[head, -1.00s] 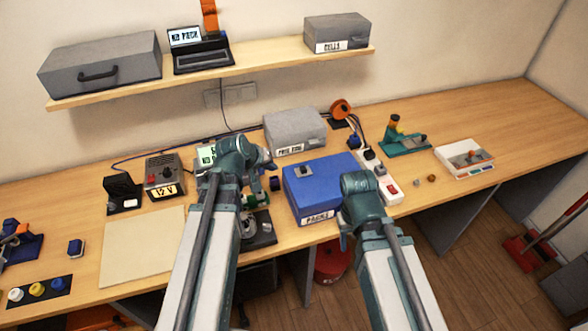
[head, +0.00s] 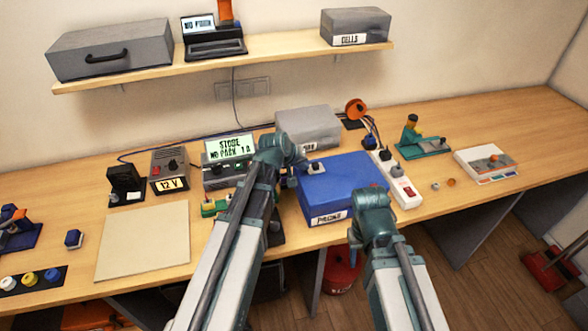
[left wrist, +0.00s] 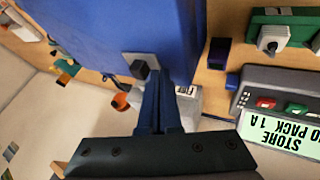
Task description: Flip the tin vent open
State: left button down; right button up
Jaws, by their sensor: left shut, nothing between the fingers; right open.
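The tin is a blue box (head: 340,197) with a white label on its front, standing on the bench right of centre. Its vent (head: 316,168) is a small grey plate with a dark tab on the lid's left part. The vent also shows in the left wrist view (left wrist: 140,66). My left gripper (head: 299,170) is shut and empty at the vent's left side. In the left wrist view its dark fingertips (left wrist: 156,76) are close beside the tab; I cannot tell whether they touch. My right gripper (head: 357,236) is open in front of the tin, mostly hidden by its wrist.
A grey box (head: 308,127) stands behind the tin, and a white power strip (head: 397,180) lies to its right. A meter with a lit display (head: 229,147) stands to the left. A white tray (head: 487,163) lies further right. The bench beyond it is clear.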

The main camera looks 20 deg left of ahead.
pick_arm(q)
jog(key=shift+w+d, duration=0.3)
jog(key=shift+d, duration=0.15)
jog(key=w+d, duration=0.2)
jog(key=d, duration=0.1)
jog(key=w+d, duration=0.1)
jog(key=d, duration=0.1)
dwell(0.3)
jog(key=shift+s+a, duration=0.1)
jog(key=shift+s, duration=0.05)
